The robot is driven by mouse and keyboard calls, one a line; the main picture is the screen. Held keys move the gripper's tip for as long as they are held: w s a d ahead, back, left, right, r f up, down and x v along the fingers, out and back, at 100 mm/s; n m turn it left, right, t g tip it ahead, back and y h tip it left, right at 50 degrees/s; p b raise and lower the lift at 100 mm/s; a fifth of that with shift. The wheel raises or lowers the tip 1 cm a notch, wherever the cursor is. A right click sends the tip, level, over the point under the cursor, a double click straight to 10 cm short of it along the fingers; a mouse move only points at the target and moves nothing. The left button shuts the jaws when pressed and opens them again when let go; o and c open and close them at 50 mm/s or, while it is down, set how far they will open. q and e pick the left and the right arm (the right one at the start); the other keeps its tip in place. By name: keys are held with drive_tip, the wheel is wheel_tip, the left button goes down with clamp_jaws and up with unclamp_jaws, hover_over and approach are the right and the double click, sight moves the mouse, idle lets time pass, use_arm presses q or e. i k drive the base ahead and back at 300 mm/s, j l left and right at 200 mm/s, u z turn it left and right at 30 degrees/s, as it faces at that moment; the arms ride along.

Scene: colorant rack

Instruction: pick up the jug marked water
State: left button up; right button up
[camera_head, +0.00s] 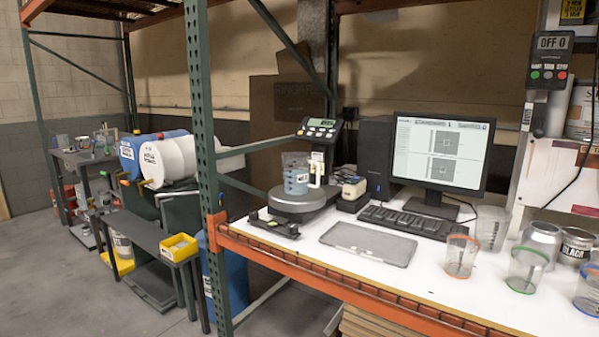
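A clear jug (296,174) with bluish content and a pale label stands upright on the round scale (298,198) at the left end of the white bench. The label is too small to read, so I cannot tell if it says water. Neither of my grippers is in view.
A green rack post (204,150) rises left of the scale. A grey flat panel (368,243) lies at mid-bench. Metal cans (541,243) stand right. Open floor (45,270) lies left.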

sight(297, 166)
drive_tip(key=i+j+z, duration=0.15)
drive_tip(key=i+j, duration=0.3)
drive_tip(key=i+j+z, duration=0.1)
drive_tip(key=i+j, duration=0.35)
drive_tip(key=i+j+z, duration=0.15)
drive_tip(key=i+j, duration=0.3)
drive_tip(key=j, duration=0.25)
